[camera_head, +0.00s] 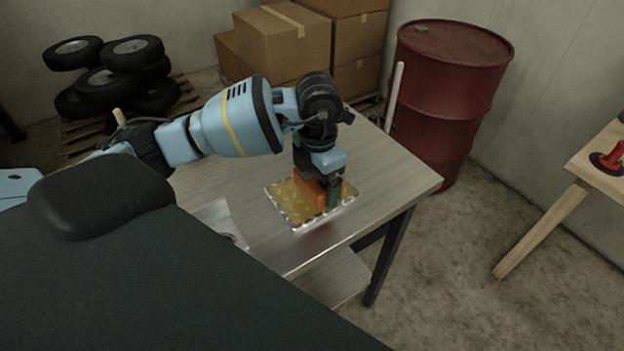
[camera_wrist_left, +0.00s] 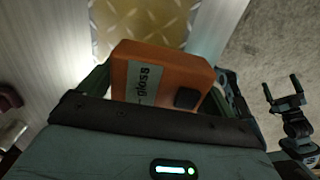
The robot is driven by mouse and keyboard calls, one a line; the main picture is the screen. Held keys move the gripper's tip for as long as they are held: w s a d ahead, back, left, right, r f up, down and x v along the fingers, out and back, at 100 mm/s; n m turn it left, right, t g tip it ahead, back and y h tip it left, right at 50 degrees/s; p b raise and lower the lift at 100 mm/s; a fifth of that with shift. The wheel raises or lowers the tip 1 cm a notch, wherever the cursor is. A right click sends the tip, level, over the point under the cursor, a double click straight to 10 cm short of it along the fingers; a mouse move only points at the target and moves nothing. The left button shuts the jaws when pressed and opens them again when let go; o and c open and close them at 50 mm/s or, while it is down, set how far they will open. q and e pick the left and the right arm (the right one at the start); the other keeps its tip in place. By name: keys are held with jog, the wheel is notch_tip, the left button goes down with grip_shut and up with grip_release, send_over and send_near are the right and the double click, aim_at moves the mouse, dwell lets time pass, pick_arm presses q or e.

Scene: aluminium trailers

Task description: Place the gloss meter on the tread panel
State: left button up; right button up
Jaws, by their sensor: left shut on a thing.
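The gloss meter (camera_head: 308,191) is an orange block with a grey label and a dark button. It also shows close up in the left wrist view (camera_wrist_left: 150,82). My left gripper (camera_head: 319,188) is shut on it, with a finger on either side. The tread panel (camera_head: 283,203) is a yellowish raised-pattern plate with a bright metallic edge, lying on the table. It also shows in the left wrist view (camera_wrist_left: 140,18). The meter is upright over the panel; I cannot tell whether it touches. My right gripper (camera_wrist_left: 283,92) shows only in the left wrist view, open and empty.
The grey table (camera_head: 385,180) is mostly bare around the panel. A red drum (camera_head: 450,90) stands behind its right corner, cardboard boxes (camera_head: 280,45) behind it, and tyres (camera_head: 130,75) at the back left. A wooden table (camera_head: 590,165) with a red-handled object (camera_head: 612,157) is at the right.

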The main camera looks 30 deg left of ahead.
aim_at(312, 180)
pick_arm(q)
jog(key=w+a, duration=0.2)
jog(key=a, duration=0.1)
jog(key=shift+w+f, duration=0.15)
jog(key=shift+w, duration=0.1)
jog(key=shift+f, duration=1.75)
jog(key=shift+f, duration=0.15)
jog(key=o, duration=0.8)
jog(key=shift+o, duration=0.2)
notch_tip(312, 180, up, 12)
jog(key=shift+r, duration=0.15)
